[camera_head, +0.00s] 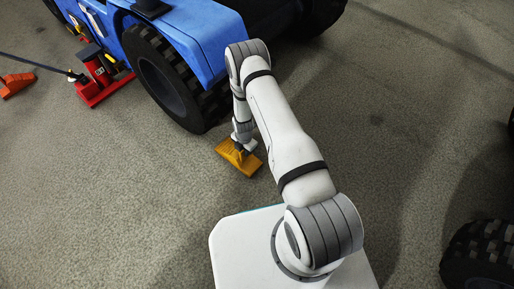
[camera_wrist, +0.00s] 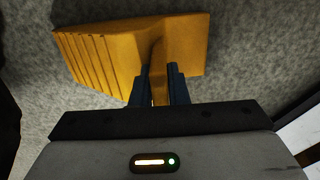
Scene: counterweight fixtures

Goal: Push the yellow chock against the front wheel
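The yellow chock (camera_head: 228,155) lies on the floor just right of and below the front wheel (camera_head: 165,80) of the blue vehicle. A small strip of floor shows between the chock and the tyre in the head view. My gripper (camera_head: 240,147) reaches down to the chock from above. In the wrist view the chock (camera_wrist: 105,50) shows its ribbed sloping side at left. There the dark fingers of my gripper (camera_wrist: 158,75) stand on either side of the chock's narrow upright rib and look closed on it. The wheel cannot be made out clearly in the wrist view.
The blue vehicle (camera_head: 205,35) stands at the top. A red jack (camera_head: 100,78) with a long dark handle is beside it at left, and an orange block (camera_head: 15,85) lies farther left. Another dark tyre (camera_head: 480,250) is at lower right. Floor at lower left is clear.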

